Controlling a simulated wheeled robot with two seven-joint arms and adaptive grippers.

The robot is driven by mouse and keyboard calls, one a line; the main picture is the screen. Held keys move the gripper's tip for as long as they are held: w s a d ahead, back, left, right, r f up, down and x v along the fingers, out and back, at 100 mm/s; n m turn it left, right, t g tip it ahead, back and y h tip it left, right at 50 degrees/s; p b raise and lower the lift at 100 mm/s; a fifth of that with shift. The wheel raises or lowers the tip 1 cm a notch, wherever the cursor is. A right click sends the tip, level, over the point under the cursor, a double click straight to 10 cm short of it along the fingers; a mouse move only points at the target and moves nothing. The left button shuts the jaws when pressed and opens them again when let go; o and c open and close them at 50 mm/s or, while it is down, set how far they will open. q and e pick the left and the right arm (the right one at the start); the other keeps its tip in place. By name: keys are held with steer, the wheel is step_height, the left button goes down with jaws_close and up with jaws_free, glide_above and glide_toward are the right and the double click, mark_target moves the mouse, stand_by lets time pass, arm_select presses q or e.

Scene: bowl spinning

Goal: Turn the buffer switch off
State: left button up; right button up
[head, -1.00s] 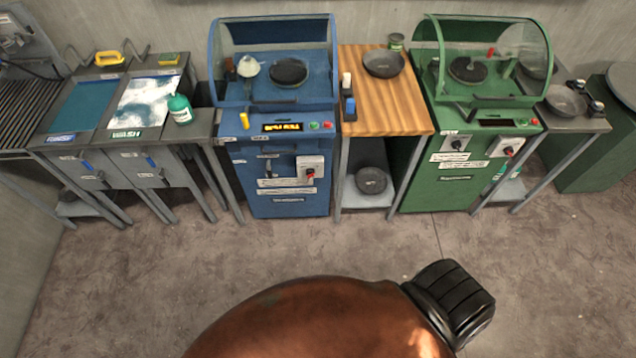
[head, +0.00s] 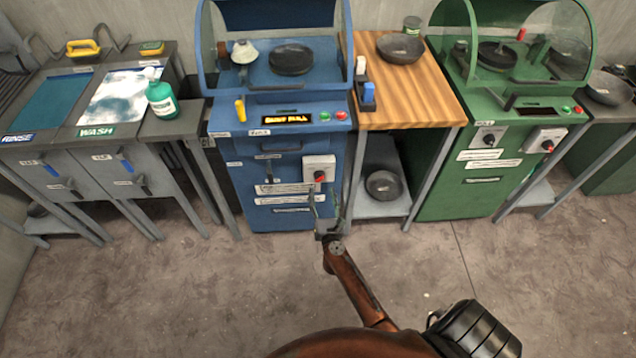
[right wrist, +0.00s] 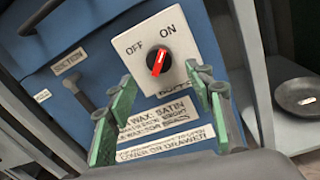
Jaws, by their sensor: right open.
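The buffer switch (head: 319,170) is a white box on the front of the blue machine (head: 235,180). In the right wrist view its black knob (right wrist: 157,58) with a red stripe sits below the OFF and ON labels. The stripe slants from upper right to lower left; I cannot tell which end is the pointer. The label under the box is partly hidden. My right gripper (head: 324,206) is open and empty, just below and in front of the switch. Its green-padded fingers (right wrist: 158,78) flank the knob in the wrist view, apart from it. My left gripper is out of view.
A green machine (head: 455,185) with its own white switch box (head: 545,139) stands right, past a wooden worktop (head: 410,105). Left are the rinse and wash station (head: 85,133) and a green bottle (head: 160,98). The floor in front (head: 130,290) is clear.

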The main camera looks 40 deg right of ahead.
mark_target(319, 177)
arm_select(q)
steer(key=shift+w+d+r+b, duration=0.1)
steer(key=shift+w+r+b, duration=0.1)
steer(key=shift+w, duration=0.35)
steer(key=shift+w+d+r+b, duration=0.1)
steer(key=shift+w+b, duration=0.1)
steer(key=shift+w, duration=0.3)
arm_select(e)
steer(key=x, duration=0.6)
steer(key=shift+w+d, duration=0.15)
steer(key=shift+c, duration=0.7)
steer(key=c, duration=1)
